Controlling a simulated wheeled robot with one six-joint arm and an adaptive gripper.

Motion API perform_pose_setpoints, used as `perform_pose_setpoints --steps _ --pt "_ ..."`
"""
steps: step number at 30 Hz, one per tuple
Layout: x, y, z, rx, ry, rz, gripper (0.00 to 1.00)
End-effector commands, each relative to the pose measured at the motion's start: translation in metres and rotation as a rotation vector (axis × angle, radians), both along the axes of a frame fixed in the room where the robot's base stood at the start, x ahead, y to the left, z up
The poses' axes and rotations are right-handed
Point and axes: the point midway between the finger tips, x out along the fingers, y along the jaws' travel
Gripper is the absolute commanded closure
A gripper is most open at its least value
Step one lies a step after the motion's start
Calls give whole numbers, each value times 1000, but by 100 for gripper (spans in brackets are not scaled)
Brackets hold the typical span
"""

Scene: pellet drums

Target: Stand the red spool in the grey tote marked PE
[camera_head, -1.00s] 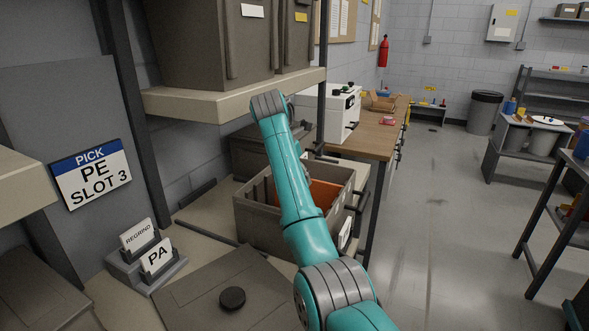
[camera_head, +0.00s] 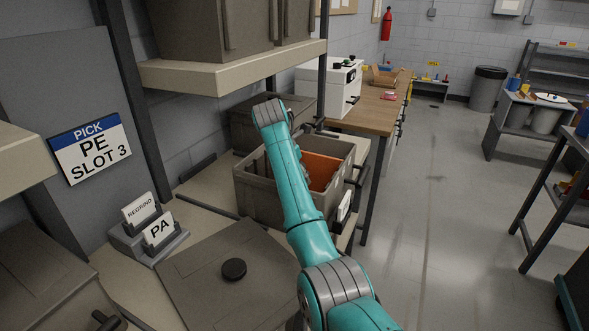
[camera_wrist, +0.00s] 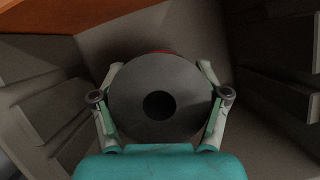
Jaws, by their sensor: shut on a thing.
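In the wrist view my gripper (camera_wrist: 160,95) is shut on the spool (camera_wrist: 133,84). Its round dark grey flange with a black centre hole faces the camera, and a sliver of red shows behind its top edge. A finger touches each side. Ribbed grey walls and an orange surface surround it; I cannot tell whether the spool touches the floor. In the head view the open grey tote (camera_head: 262,202) stands on the bench, with orange inside and a white label on its right end, unreadable here. My arm crosses in front of it and hides my gripper and the spool.
A lidded grey tote (camera_head: 190,290) with a black disc (camera_head: 233,269) lies nearer. REGRIND and PA cards (camera_head: 160,228) stand at left. A PICK PE SLOT 3 sign (camera_head: 92,150) hangs on the panel.

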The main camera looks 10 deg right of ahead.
Motion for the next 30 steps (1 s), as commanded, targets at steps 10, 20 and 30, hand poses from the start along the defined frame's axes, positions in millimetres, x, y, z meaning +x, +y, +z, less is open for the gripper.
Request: perform_pose_setpoints --steps 10,20,30 --pt "0 0 -30 0 1 -1 66" --pt "0 0 -45 0 0 -1 66" --pt "0 0 -47 0 0 -1 66"
